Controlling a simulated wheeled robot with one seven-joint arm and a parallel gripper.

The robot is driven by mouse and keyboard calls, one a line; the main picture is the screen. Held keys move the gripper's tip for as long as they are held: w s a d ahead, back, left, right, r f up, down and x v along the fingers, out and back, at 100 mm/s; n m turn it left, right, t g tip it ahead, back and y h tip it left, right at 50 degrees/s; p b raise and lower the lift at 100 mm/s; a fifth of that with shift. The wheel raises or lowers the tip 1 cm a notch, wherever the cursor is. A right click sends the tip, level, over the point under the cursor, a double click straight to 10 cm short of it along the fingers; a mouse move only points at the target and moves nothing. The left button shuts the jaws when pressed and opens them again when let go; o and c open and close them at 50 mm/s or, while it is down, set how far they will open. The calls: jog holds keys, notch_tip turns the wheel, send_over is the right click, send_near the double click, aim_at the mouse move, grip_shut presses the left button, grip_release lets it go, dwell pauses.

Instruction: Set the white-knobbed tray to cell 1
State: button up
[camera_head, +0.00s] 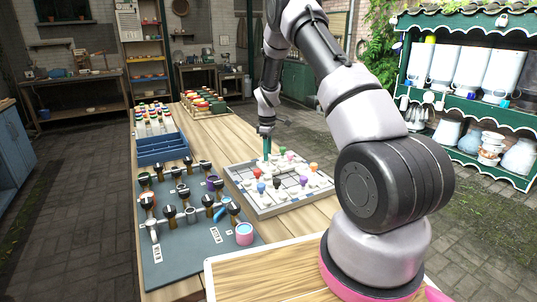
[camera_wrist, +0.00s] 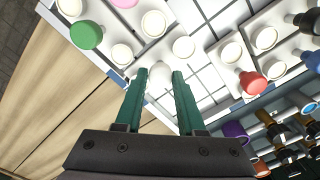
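A shallow grey board (camera_head: 298,205) with a grid of cells lies on the wooden table, holding several white trays with coloured knobs. My gripper (camera_head: 267,150) points down at the board's far left part. A green-knobbed tray (camera_wrist: 86,35) is to the left and a red-knobbed tray (camera_wrist: 252,84) to the right in the wrist view. Cell numbers are not readable.
A blue crate (camera_head: 162,148) stands behind the mat. Trays with blue, black, red, purple and orange knobs crowd the board; some cells are bare.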

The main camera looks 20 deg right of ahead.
jog(key=o, duration=0.4)
jog(key=shift+w, duration=0.25)
jog(key=shift+r, duration=0.15)
notch_tip(320, 180, up, 11)
jog(key=shift+f, duration=0.2)
jog(key=shift+s+r, duration=0.1)
jog(key=s+a+r+m+t+y, duration=0.15)
jog(key=s+r+m, duration=0.25)
jog(key=s+r, duration=0.6)
jog(key=s+r+m+t, duration=0.2)
jog(key=s+r+m, duration=0.3)
jog(key=r, duration=0.8)
jog(key=s+r+m+t, duration=0.1)
jog(key=s+m, duration=0.1)
jog(key=s, duration=0.5)
jog(key=s+a+r+m+t, duration=0.1)
jog(key=s+r+m, duration=0.1)
jog(key=s, duration=0.6)
jog(key=s+a+r+m+t, duration=0.1)
jog(key=s+m, duration=0.1)
jog(key=s, duration=0.6)
jog(key=shift+r+t+y, duration=0.2)
jog(key=shift+t+y, duration=0.05)
jog(key=shift+t, duration=0.1)
